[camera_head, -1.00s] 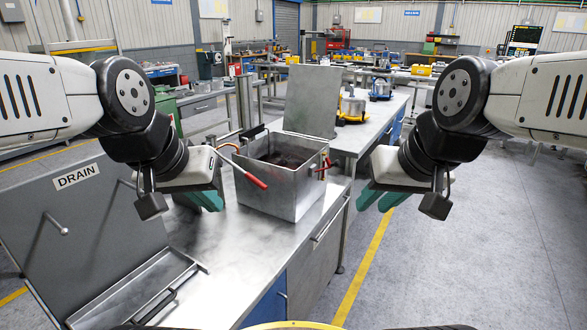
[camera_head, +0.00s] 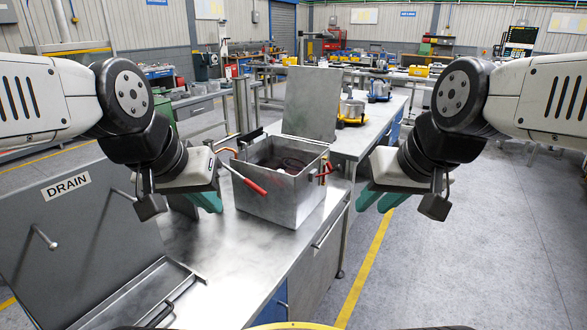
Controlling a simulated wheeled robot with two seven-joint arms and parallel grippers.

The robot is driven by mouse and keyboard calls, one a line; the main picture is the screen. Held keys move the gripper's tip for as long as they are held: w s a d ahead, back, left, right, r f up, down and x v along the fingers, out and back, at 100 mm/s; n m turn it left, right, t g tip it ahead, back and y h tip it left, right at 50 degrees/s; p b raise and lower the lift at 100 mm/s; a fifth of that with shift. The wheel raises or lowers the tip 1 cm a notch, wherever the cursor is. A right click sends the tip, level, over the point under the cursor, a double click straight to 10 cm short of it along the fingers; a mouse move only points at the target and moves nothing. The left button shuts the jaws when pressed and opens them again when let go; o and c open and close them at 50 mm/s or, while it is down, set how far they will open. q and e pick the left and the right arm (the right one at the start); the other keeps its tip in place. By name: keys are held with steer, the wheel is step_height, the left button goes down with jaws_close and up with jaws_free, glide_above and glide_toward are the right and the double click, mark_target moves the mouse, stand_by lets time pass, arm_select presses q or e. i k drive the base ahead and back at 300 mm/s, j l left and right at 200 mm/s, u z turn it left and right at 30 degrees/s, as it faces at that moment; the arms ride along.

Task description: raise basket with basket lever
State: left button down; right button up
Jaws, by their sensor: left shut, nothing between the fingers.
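An open metal tank (camera_head: 280,205) stands on the steel bench, its lid (camera_head: 313,103) upright at the back. The basket lever (camera_head: 251,182) has a red handle and slopes down across the tank's front left side. The basket inside is mostly hidden by the walls; dark ring-shaped parts (camera_head: 291,164) show near the opening. A smaller red handle (camera_head: 326,169) is on the tank's right side. My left gripper (camera_head: 208,201) is shut and empty, left of the tank and apart from the lever. My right gripper (camera_head: 376,198) hangs right of the tank, touching nothing; its finger gap is unclear.
A grey panel marked DRAIN (camera_head: 75,235) stands at the left, with a shallow tray (camera_head: 150,290) in front. The steel bench top (camera_head: 220,265) is clear before the tank. A yellow-based pot (camera_head: 351,108) sits farther back. Open floor (camera_head: 460,260) lies to the right.

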mark_target(248, 182)
steer(key=i+l+u, duration=0.4)
steer(key=l, duration=0.2)
steer(key=i+l+u, duration=0.4)
steer(key=l, duration=0.3)
steer(key=i+l+u, duration=0.2)
steer(key=l, duration=0.15)
steer(key=k, duration=0.1)
